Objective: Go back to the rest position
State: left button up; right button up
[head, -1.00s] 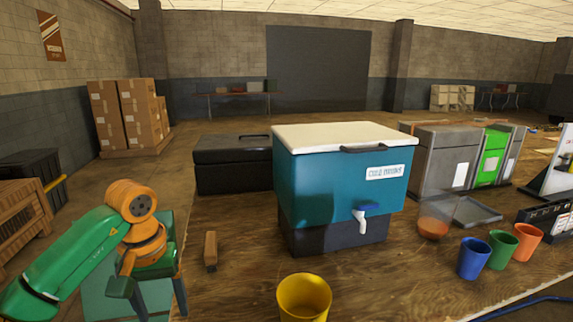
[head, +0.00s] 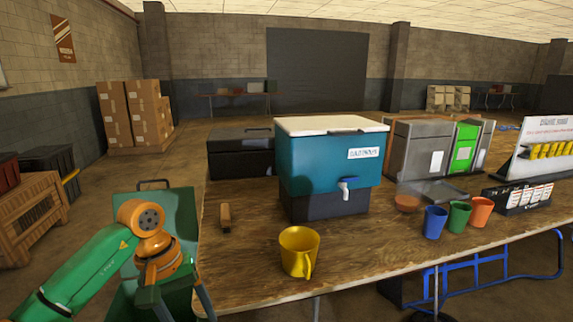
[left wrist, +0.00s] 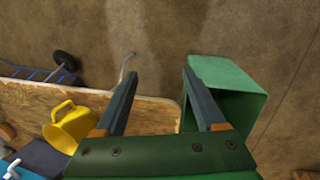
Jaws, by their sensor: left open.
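My left gripper (head: 182,304) is at the lower left in the head view, beside the left edge of the table and pointing down. In the left wrist view my left gripper (left wrist: 160,80) is open, with nothing between its fingers. The yellow mug (head: 299,252) stands upright on the table near its front edge, apart from the gripper. The yellow mug also shows at the left in the left wrist view (left wrist: 72,127). My right gripper is in neither view.
The wooden table (head: 370,255) holds a teal cooler (head: 325,160) with a tap, a small wooden block (head: 225,216), and blue (head: 435,223), green (head: 459,217) and orange (head: 481,212) cups. A green bin (head: 180,212) stands left of the table.

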pick_arm(q)
jog(key=w+d+f+n+t+h+p, duration=0.1)
jog(key=d+n+t+h+p, duration=0.1)
jog(key=d+n+h, duration=0.6)
jog(key=w+d+f+n+t+h+p, duration=0.1)
jog(key=w+d+f+n+h+p, duration=0.1)
jog(key=d+n+h, duration=0.5)
jog(key=w+a+f+n+t+y+p, duration=0.1)
jog(key=a+f+n+t+y, duration=0.3)
jog(key=n, duration=0.8)
jog(key=w+a+f+n+t+y+p, duration=0.1)
jog(key=f+n+t+y, duration=0.35)
jog(key=n, duration=0.75)
jog(key=s+a+f+n+g+y+p, duration=0.1)
jog(key=s+a+f+n+y, duration=0.25)
jog(key=s+f+n, duration=0.45)
jog(key=s+a+f+n+g+y+p, duration=0.1)
jog(key=s+a+f+n+y, duration=0.1)
jog(key=s+a+f+n, duration=0.45)
jog(key=s+a+f+n+g+y, duration=0.1)
jog(key=s+f+n+g, duration=0.3)
jog(key=s, duration=0.8)
jog(key=s+f+n+g+y+p, duration=0.1)
jog(key=s+f+n+g, duration=0.3)
jog(key=s+f+n, duration=0.4)
jog(key=s+y, duration=0.1)
jog(key=s, duration=0.4)
jog(key=shift+s+a, duration=0.2)
jog(key=shift+a, duration=0.2)
